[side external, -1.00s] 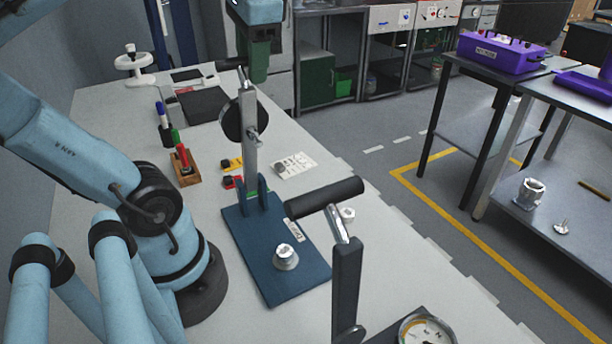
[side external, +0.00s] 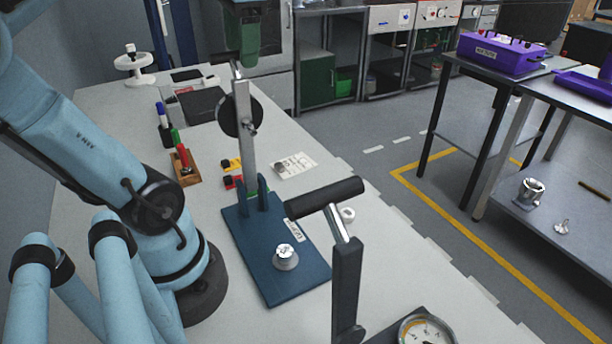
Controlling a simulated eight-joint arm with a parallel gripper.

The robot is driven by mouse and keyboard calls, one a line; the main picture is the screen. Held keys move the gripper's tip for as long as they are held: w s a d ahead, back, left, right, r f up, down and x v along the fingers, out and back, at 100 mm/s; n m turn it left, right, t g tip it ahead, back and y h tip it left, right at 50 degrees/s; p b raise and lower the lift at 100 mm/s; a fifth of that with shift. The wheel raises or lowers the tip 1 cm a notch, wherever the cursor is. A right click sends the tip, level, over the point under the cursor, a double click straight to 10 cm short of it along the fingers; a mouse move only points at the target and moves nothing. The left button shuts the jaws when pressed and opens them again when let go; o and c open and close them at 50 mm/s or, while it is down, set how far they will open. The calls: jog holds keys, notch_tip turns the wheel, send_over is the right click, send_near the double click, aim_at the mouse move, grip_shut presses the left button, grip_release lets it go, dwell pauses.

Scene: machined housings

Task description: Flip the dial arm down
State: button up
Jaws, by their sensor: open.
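The dial arm (side external: 246,150) is a grey bar with a black disc (side external: 229,117) partway up. It stands nearly upright, tilted slightly left, between two blue brackets on a blue base plate (side external: 265,280). A short rod and dark crossbar handle (side external: 227,57) sit at its top. A silver stub (side external: 285,257) stands on the plate's front part.
A second lever with a black grip (side external: 325,197) and a gauge (side external: 424,331) stand in the foreground. A wooden marker holder (side external: 186,177) and red and yellow pieces (side external: 232,181) lie left of the arm.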

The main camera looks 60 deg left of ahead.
aim_at(234, 60)
notch_tip(234, 60, up, 10)
jog(key=s+h, duration=0.2)
jog(key=h, duration=0.2)
jog(key=f, duration=0.4)
jog(key=d+f, duration=0.1)
jog(key=f, duration=0.7)
jog(key=shift+s+d, duration=0.1)
jog(key=shift+d, duration=0.3)
jog(key=shift+c, duration=0.3)
jog(key=shift+r+y, duration=0.1)
jog(key=shift+y, duration=0.2)
grip_shut()
